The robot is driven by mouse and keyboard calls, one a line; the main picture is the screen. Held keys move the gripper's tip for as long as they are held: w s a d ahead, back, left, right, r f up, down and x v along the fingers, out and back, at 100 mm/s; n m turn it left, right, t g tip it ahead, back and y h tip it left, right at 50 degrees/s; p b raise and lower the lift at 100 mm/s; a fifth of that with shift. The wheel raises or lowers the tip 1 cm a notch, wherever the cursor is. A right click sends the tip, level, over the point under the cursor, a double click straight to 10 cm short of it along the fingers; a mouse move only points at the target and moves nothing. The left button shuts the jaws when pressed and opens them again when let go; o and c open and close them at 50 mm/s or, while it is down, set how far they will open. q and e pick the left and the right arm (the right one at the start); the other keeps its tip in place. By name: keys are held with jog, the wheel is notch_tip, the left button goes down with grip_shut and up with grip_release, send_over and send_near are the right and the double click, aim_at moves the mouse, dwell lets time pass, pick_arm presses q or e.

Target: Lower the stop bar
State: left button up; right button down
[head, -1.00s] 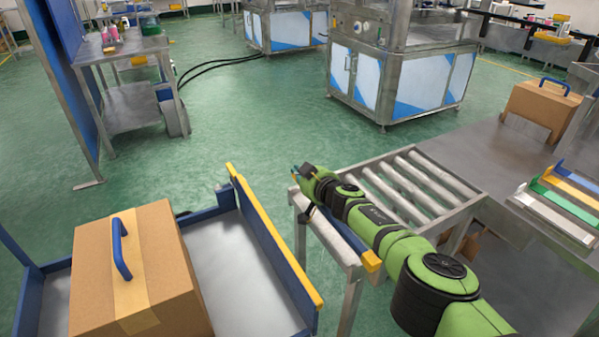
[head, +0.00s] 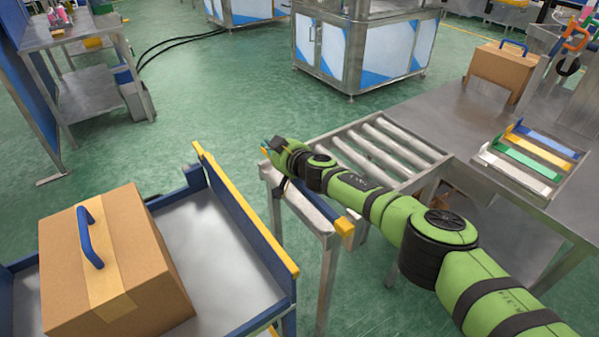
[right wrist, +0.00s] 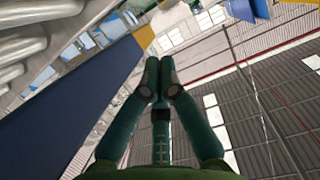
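The stop bar (head: 328,212) is a blue bar with yellow ends across the near-left end of the roller conveyor. My right arm crosses over it and hides much of its length. My right gripper (head: 272,146) is at the bar's far end; whether it touches the bar cannot be told. In the right wrist view the two green fingers (right wrist: 159,62) meet at their tips with nothing seen between them. The blue bar (right wrist: 62,108) runs diagonally along the left there, with a yellow end at the top. My left gripper is not in view.
A blue cart with a yellow-topped side rail (head: 245,210) stands at the left, carrying a cardboard box (head: 115,265) with a blue handle. The roller conveyor (head: 385,150) joins a metal table (head: 450,125) holding another box (head: 502,68) and coloured strips. Green floor is open beyond.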

aim_at(301, 185)
jog(key=shift+v, duration=1)
jog(key=s+d, duration=0.2)
jog(key=s, duration=0.1)
jog(key=s+d, duration=0.5)
jog(key=s, duration=0.1)
jog(key=shift+s+d, duration=0.15)
jog(key=shift+s, duration=0.1)
